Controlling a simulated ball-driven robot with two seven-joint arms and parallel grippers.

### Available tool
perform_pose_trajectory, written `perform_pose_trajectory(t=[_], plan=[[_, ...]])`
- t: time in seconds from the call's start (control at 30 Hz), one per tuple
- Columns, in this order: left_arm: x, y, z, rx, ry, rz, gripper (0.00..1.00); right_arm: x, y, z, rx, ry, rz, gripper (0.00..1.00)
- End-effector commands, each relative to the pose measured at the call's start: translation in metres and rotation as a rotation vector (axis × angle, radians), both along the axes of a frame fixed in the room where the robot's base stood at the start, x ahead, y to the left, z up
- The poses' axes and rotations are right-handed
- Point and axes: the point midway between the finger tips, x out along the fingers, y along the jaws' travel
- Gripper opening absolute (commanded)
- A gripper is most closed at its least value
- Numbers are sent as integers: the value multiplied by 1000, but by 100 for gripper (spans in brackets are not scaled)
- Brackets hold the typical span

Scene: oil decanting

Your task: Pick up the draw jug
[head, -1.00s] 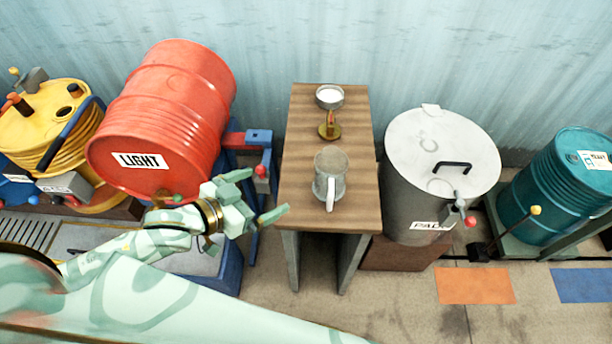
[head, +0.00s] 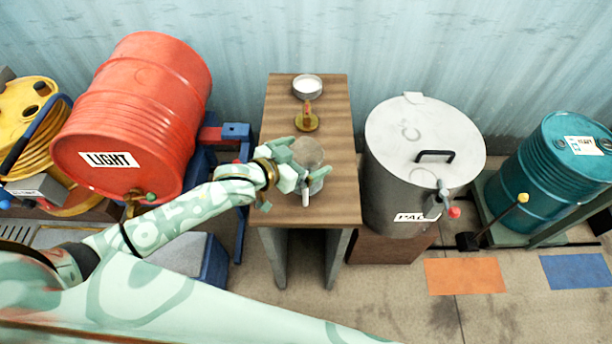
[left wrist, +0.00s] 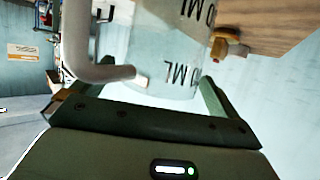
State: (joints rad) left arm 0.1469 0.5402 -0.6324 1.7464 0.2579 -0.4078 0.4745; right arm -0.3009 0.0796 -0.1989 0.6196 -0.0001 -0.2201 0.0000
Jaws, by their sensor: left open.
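The draw jug (head: 309,153), a clear jug with a pale handle, stands on the narrow wooden table. My left gripper (head: 305,172) is open at the jug's near left side, partly hiding it. In the left wrist view the jug's clear wall with dark "ML" marks (left wrist: 175,45) and its handle (left wrist: 92,70) lie just beyond the palm, between or close to the fingers. Whether a finger touches the jug I cannot tell. My right gripper is not in view.
The wooden table (head: 345,195) also bears a brass object (head: 306,123) and a small bowl of white stuff (head: 307,84) behind the jug. A red LIGHT drum (head: 130,115) lies left; a grey lidded can (head: 395,200) stands right, a teal drum (head: 550,180) farther right.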

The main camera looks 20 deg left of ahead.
Motion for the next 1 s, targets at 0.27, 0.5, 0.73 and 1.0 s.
perform_pose_trajectory(t=[0.27,0.5,0.73,1.0], plan=[[0,0,0,0,0,0,72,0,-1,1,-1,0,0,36],[0,0,1,0,-1,0,37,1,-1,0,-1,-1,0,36],[0,0,7,-2,-1,-1,37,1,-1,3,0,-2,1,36],[-13,4,51,0,-2,-1,37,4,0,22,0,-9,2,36]])
